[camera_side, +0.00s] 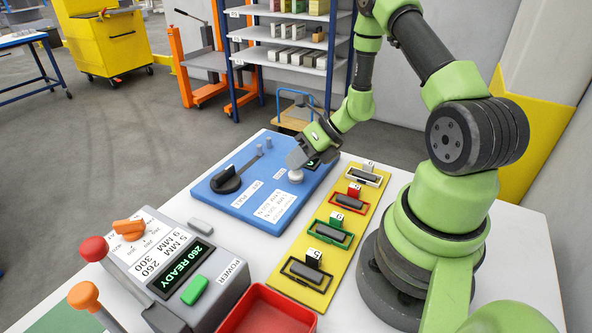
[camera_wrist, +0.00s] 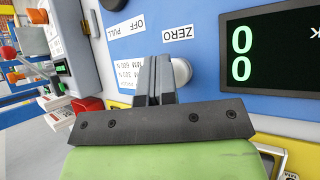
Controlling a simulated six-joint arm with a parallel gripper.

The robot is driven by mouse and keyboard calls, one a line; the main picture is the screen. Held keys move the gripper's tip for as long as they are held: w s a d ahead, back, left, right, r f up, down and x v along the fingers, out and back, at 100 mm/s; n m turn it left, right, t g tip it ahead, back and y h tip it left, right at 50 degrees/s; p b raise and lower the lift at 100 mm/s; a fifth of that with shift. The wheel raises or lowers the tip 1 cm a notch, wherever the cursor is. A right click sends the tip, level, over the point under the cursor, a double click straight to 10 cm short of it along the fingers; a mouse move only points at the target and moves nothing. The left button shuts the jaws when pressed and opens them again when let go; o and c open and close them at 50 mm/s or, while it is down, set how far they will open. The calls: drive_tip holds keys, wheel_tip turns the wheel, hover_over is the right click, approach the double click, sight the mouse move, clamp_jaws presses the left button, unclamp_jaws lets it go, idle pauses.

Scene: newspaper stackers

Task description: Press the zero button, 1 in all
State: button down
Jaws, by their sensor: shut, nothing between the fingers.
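The zero button is a round white knob (camera_side: 295,176) on the blue panel (camera_side: 226,168), near the panel's right part. In the wrist view the white knob (camera_wrist: 182,71) shows beside the ZERO label (camera_wrist: 178,33), partly hidden by my fingers. My gripper (camera_side: 293,162) is shut and empty, with its fingertips at or just above the knob. In the wrist view my closed fingers (camera_wrist: 154,75) overlap the knob's left side; I cannot tell whether they touch it. A dark display (camera_wrist: 270,55) beside the knob shows green zeros.
A yellow strip (camera_side: 322,270) with several framed slots lies between the panel and my base. A grey console (camera_side: 183,262) with a green button and a red tray (camera_side: 268,312) are in front.

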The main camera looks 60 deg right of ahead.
drive_tip(key=shift+r, duration=0.9)
drive_tip(key=shift+r, duration=0.1)
drive_tip(key=shift+r, duration=2.4)
